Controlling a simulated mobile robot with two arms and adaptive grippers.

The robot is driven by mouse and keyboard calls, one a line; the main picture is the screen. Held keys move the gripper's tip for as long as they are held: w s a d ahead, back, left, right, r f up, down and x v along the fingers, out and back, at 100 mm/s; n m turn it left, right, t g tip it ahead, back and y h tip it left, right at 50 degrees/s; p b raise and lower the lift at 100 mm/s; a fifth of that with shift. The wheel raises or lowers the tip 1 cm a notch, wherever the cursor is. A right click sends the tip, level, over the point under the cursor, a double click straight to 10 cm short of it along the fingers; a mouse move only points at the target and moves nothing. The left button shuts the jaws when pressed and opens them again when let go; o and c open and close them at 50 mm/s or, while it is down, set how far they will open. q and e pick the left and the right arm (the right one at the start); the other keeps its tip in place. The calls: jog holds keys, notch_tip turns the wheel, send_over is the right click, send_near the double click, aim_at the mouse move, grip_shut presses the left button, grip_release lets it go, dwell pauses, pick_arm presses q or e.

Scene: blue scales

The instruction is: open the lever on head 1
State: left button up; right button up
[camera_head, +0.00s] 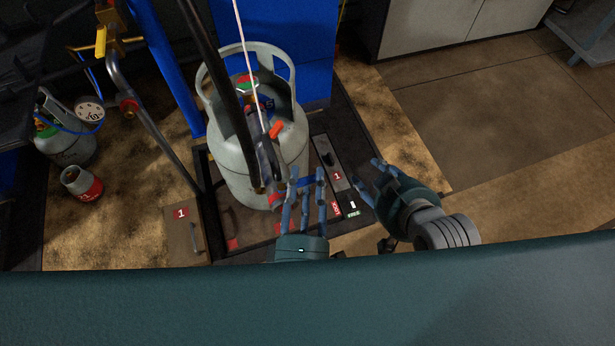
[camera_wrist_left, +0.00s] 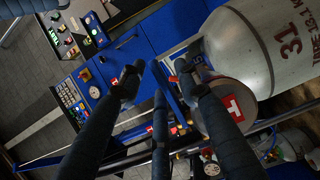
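A filling head (camera_head: 262,160) hangs on a dark hose over a grey gas cylinder (camera_head: 235,140). An orange-red lever-like part (camera_head: 276,130) sits on its right side. In the left wrist view a round end cap with a red "1" label (camera_wrist_left: 233,107) shows close to the fingers, with the cylinder (camera_wrist_left: 275,50) behind it. My left gripper (camera_head: 305,180) has its fingers spread and extended just right of the head's lower end, and it looks empty. Contact cannot be told. My right gripper (camera_head: 368,178) is open and empty, right of the scale.
The cylinder stands on a scale platform with a panel labelled 1 (camera_head: 337,176) at its right. A small cylinder (camera_head: 82,184) and a larger one (camera_head: 66,145) stand at the left. A blue post (camera_head: 170,65) rises behind. The floor at right is clear.

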pick_arm(q)
jog(key=shift+w+d, duration=0.1)
jog(key=shift+w, duration=0.35)
jog(key=shift+c, duration=0.5)
grip_shut()
